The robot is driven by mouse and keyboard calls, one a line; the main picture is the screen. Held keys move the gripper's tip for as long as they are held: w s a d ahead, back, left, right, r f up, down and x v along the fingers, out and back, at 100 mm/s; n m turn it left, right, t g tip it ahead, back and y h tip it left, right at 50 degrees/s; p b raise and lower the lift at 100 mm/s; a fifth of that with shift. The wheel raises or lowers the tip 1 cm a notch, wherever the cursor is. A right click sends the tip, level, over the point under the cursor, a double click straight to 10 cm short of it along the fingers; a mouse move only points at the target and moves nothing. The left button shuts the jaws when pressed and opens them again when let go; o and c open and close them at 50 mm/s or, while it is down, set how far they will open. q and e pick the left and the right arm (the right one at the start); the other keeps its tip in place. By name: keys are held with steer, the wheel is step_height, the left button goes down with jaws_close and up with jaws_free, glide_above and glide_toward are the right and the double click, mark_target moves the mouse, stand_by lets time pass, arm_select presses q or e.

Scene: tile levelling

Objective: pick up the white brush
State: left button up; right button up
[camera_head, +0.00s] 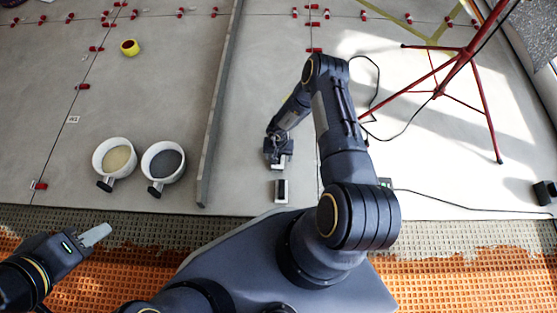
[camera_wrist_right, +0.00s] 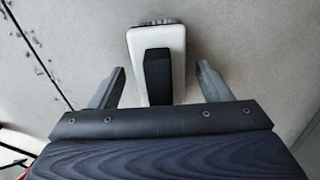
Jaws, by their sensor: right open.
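The white brush (camera_wrist_right: 139,45) has a white block body, a black handle on top and a dark strip along its far edge. It lies on the grey tiles between the two fingers of my right gripper (camera_wrist_right: 160,70), with a gap on each side. In the head view my right gripper (camera_head: 278,156) is open, pointing down over a small white thing (camera_head: 280,166) that it partly hides. My left gripper (camera_head: 95,235) is at the lower left, away from the brush; whether its fingers are apart is unclear.
A small black-and-white object (camera_head: 281,190) lies just nearer to me. Two white buckets (camera_head: 114,157) (camera_head: 163,161) stand left, beyond a long grey bar (camera_head: 219,105). A red tripod (camera_head: 465,55) and black cable (camera_head: 380,137) are at right.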

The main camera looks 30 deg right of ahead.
steer(key=c, duration=1.2)
